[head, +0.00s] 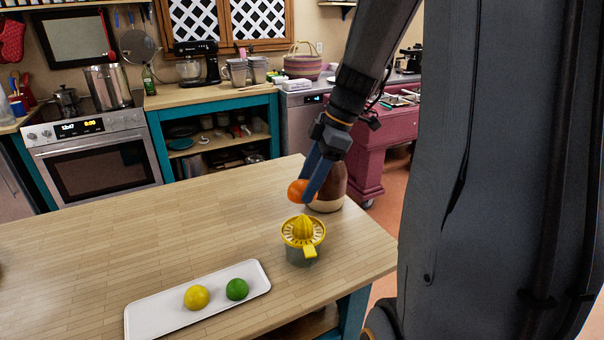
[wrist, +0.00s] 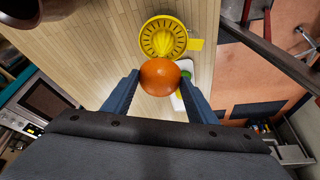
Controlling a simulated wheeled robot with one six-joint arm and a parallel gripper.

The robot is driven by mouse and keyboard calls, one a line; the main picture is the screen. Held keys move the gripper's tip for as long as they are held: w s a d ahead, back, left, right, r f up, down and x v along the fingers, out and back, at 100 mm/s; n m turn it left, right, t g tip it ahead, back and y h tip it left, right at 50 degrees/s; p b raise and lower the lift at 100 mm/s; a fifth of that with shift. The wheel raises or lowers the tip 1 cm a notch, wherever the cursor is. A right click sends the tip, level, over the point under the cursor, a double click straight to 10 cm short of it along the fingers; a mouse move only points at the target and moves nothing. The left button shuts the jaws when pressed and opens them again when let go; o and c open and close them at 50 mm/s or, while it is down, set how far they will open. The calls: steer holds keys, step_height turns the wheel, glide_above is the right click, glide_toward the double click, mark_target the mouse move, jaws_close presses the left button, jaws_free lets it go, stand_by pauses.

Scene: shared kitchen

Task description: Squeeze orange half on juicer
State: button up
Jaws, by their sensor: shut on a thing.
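My gripper (head: 312,180) is shut on the orange half (head: 297,190). In the wrist view the orange half (wrist: 160,78) sits between the two blue fingers (wrist: 160,88), its rounded side towards the camera. Its cut face is not visible. The juicer (head: 303,236) stands upright on the wooden table, with a yellow ribbed cone and strainer on a grey base. The orange half is held above the juicer's level and, in the head view, appears just behind the cone. In the wrist view the juicer (wrist: 163,38) shows just beyond the orange, partly overlapped by it.
A white tray (head: 140,318) with a yellow lemon (head: 197,297) and a green lime (head: 237,289) lies at the table's front. A brown and cream jar (head: 330,190) stands close behind my gripper.

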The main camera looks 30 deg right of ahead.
steer(key=shift+s+f+b, duration=0.1)
steer(key=shift+f+b, duration=2.2)
steer(key=shift+f, duration=1.4)
steer(key=shift+f+b, duration=0.65)
steer(key=n, duration=0.1)
steer(key=n+g, duration=0.1)
steer(key=n, duration=0.1)
steer(key=shift+w+b, duration=0.3)
steer(key=shift+b, duration=0.05)
steer(key=n+g, duration=0.1)
steer(key=n, duration=0.2)
steer(key=shift+w, duration=0.1)
